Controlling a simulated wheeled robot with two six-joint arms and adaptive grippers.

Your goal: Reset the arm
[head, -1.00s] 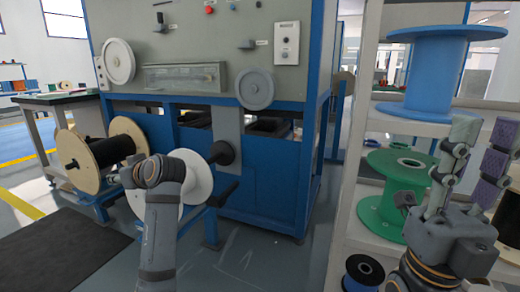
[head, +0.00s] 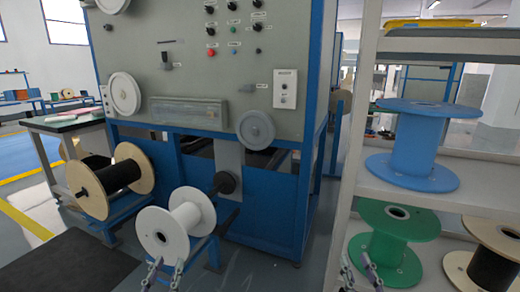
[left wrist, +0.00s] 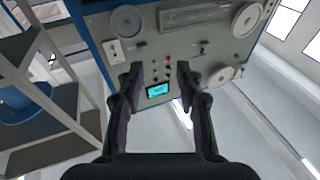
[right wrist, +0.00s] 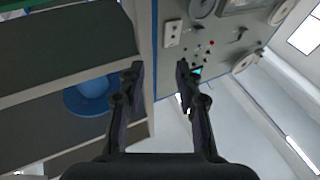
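My left gripper (head: 166,274) shows only its fingertips at the bottom of the head view, in front of the white spool (head: 174,226). In the left wrist view its two fingers (left wrist: 159,78) stand apart with nothing between them. My right gripper (head: 358,268) shows only its fingertips at the bottom of the head view, beside the lower part of the shelf. In the right wrist view its fingers (right wrist: 159,72) are also apart and empty. Both arms are otherwise out of the head view. Both wrist views look towards the machine panel and ceiling.
A grey and blue machine (head: 210,75) stands ahead. A spool with black cable (head: 119,176) is left of the white spool. The shelf (head: 455,194) at right holds a blue spool (head: 411,150), a green spool (head: 388,250) and a black-wound spool (head: 493,268).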

